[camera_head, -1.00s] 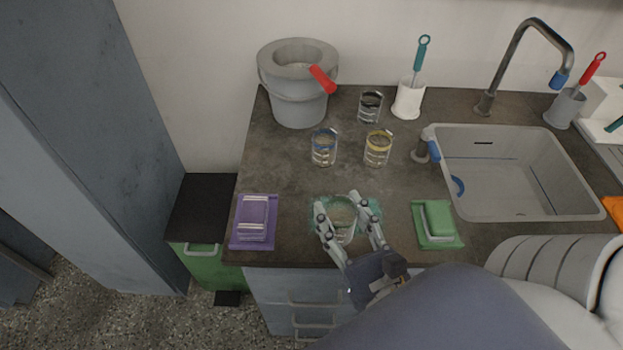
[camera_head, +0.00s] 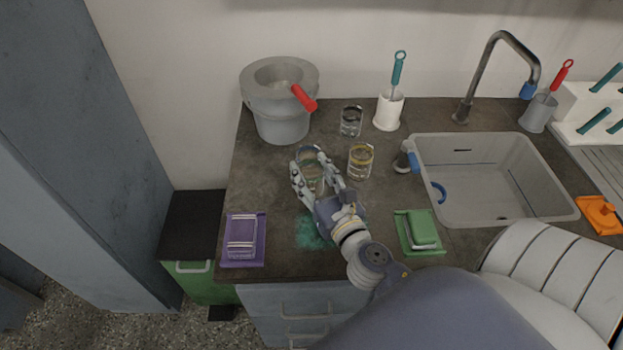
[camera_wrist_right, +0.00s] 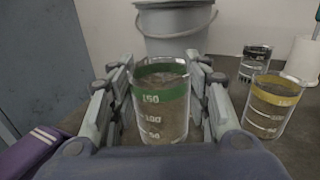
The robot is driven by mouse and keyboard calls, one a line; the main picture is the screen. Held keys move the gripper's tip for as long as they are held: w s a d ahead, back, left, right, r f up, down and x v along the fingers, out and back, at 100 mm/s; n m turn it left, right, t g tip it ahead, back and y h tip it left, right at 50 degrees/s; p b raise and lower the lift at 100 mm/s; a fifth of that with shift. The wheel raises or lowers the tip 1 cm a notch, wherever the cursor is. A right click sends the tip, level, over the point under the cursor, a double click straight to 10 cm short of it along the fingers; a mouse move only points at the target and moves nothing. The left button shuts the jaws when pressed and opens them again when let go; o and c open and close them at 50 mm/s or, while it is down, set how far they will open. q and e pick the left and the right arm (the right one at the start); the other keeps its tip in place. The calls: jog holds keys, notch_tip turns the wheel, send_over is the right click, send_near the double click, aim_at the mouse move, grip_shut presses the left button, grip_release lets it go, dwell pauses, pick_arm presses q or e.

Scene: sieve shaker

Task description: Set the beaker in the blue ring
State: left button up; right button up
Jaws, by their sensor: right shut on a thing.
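My right gripper (camera_head: 314,168) is shut on a clear beaker with a green band and white volume marks, seen upright between the fingers in the wrist view (camera_wrist_right: 160,115). In the head view the hand is over the spot where the blue-banded glass stood. That glass and its blue ring are mostly hidden behind the hand and held beaker. I cannot tell whether the held beaker touches it. A yellow-banded glass (camera_head: 361,161) stands just right of the hand, also in the wrist view (camera_wrist_right: 271,108). My left gripper is not in view.
A black-banded glass (camera_head: 351,121) and a white brush holder (camera_head: 389,110) stand behind. A grey bucket (camera_head: 280,118) is at back left. A teal patch (camera_head: 312,232), a purple sponge tray (camera_head: 244,240) and a green one (camera_head: 419,232) lie in front. The sink (camera_head: 490,205) is right.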

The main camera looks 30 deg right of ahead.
aim_at(316, 192)
notch_tip(316, 192, down, 4)
jog(key=shift+r+b, duration=0.15)
jog(key=shift+b, duration=0.9)
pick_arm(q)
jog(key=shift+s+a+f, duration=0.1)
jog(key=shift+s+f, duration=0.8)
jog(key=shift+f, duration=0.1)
pick_arm(e)
jog(key=o, duration=1.1)
jog(key=shift+c, duration=0.2)
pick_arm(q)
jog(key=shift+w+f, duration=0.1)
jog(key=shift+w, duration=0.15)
